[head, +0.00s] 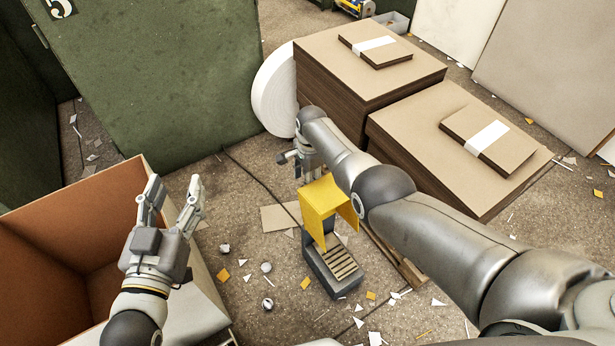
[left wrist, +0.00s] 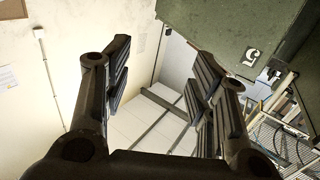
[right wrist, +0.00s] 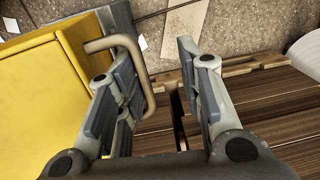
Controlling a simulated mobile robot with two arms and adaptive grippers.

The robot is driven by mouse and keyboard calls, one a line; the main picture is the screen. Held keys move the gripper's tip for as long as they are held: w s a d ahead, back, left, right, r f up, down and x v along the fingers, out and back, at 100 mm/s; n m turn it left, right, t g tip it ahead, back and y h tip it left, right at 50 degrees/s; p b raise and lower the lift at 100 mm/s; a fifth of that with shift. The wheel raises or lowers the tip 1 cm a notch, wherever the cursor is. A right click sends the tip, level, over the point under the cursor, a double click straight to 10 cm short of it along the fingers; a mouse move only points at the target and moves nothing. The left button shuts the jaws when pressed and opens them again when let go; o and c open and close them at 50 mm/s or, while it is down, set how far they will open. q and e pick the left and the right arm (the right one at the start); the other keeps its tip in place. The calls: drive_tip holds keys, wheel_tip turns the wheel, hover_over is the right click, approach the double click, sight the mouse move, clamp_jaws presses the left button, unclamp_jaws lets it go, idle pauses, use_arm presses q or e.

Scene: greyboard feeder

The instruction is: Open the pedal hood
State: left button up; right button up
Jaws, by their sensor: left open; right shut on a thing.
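The yellow pedal hood (head: 322,196) stands raised over the dark pedal base (head: 322,274) on the floor in the head view, and the ribbed pedal (head: 338,262) shows below it. The hood fills the left of the right wrist view (right wrist: 45,100), with a bent tan rod handle (right wrist: 128,46) on its side. My right gripper (head: 299,166) is shut on this handle, beside the hood's far edge; one finger partly hides the handle (right wrist: 155,78). My left gripper (head: 174,192) is open and empty above the cardboard box's edge, its fingers apart in the left wrist view (left wrist: 158,80).
An open cardboard box (head: 110,178) stands at the left. Stacks of greyboard (head: 335,55) lie on pallets at the right, behind my right arm. A white roll (head: 273,95) leans by the green cabinet (head: 160,75). A cable and paper scraps litter the floor.

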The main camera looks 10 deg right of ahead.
use_arm(q)
drive_tip(key=shift+s+d+r+t+h+b, duration=0.2)
drive_tip(key=shift+r+t, duration=0.4)
drive_tip(key=shift+r, duration=0.5)
drive_tip(key=shift+s+a+r+t+h+b, duration=0.1)
drive_tip(key=shift+r+t+h+b, duration=0.2)
drive_tip(key=shift+r+t, duration=0.55)
use_arm(e)
drive_tip(key=w+a+r+t, duration=0.1)
drive_tip(key=w+r, duration=0.4)
drive_tip(key=r, duration=0.5)
drive_tip(key=shift+a, duration=0.3)
use_arm(q)
drive_tip(key=shift+r+g, duration=0.2)
drive_tip(key=shift+g, duration=0.15)
use_arm(e)
drive_tip(key=shift+w, duration=0.1)
use_arm(q)
drive_tip(key=shift+f, duration=0.15)
use_arm(e)
drive_tip(key=shift+r, duration=0.15)
wheel_tip(320, 180, up, 12)
drive_tip(key=s, duration=0.1)
drive_tip(key=shift+s+d+f, duration=0.2)
drive_tip(key=shift+s+d, duration=0.1)
drive_tip(key=shift+s, duration=0.05)
